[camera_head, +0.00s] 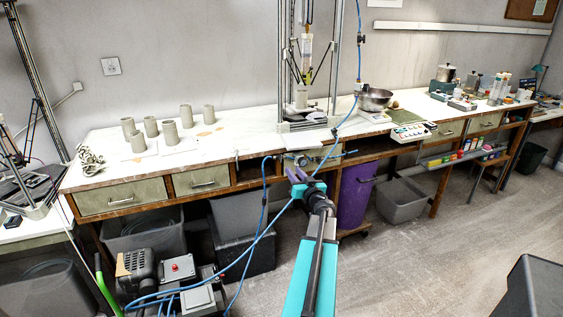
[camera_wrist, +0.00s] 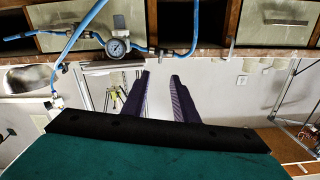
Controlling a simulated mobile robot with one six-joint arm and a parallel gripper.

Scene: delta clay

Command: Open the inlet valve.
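A round pressure gauge (camera_head: 303,160) sits in a blue air line (camera_head: 345,153) along the bench's front edge. The gauge (camera_wrist: 117,47) and the line (camera_wrist: 150,49) show larger in the wrist view, which looks upside down. Small fittings (camera_wrist: 61,67) sit on the line beyond the gauge. I cannot tell which part is the inlet valve's handle. My gripper (camera_head: 297,173), with purple fingers, is raised in front of the bench edge close to the gauge. In the wrist view my gripper (camera_wrist: 160,76) is open, with an empty gap between the fingers, apart from the line.
The long white bench (camera_head: 230,142) carries clay cylinders (camera_head: 170,133), a metal-framed delta printer (camera_head: 305,120), a steel bowl (camera_head: 374,99) and a control box (camera_head: 411,132). A purple bin (camera_head: 356,195) stands below. Blue hoses (camera_head: 245,250) hang at the left.

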